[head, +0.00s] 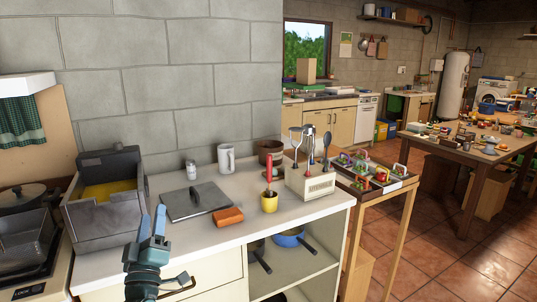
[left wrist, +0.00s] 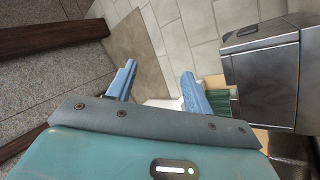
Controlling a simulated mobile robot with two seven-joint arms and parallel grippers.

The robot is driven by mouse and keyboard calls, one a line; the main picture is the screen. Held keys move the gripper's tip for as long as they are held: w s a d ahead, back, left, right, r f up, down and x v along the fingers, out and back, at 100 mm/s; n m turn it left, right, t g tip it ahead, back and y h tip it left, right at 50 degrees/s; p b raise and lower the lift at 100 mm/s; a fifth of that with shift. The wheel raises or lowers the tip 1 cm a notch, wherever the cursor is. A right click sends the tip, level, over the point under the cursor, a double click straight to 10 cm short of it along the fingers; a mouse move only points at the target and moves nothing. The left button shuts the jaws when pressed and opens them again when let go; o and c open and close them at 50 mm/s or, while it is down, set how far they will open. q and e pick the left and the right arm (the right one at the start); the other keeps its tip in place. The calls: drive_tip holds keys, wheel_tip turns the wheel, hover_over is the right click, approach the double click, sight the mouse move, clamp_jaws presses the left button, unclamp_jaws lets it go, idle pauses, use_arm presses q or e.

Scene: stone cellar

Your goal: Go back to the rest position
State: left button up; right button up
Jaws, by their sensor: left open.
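My left gripper (head: 153,217) rises from the bottom of the head view, in front of the white counter's front edge. Its two blue fingers are apart with nothing between them. My right gripper is in neither view. The nearest things to the left gripper in the head view are a grey metal box with yellow inside (head: 108,191) and a dark square lid (head: 194,203).
Pans sit on the open shelves below. A tray table (head: 383,198) stands to the right. Tiled floor (head: 445,255) is free at lower right.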

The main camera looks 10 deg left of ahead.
use_arm(q)
drive_tip(key=s+d+f+m+g+h, duration=0.35)
drive_tip(key=d+f+m, duration=0.2)
drive_tip(key=f, duration=0.25)
drive_tip(key=s+d+f+m+g+h, duration=0.25)
drive_tip(key=d+f+m+h, duration=0.2)
drive_tip(key=d+f, duration=0.3)
drive_tip(key=s+d+f+m+g+h, duration=0.1)
drive_tip(key=s+d+f+m+g, duration=0.1)
drive_tip(key=s+d+f, duration=0.3)
drive_tip(key=s+d+f+m+g+h, duration=0.1)
drive_tip(key=s+d+f+m+g, duration=0.2)
drive_tip(key=s+f, duration=0.5)
drive_tip(key=s+d+g, duration=0.1)
drive_tip(key=s, duration=0.3)
drive_tip(key=shift+s+d+f+m+h, duration=0.3)
drive_tip(key=shift+s+d+f, duration=0.05)
drive_tip(key=shift+f, duration=0.05)
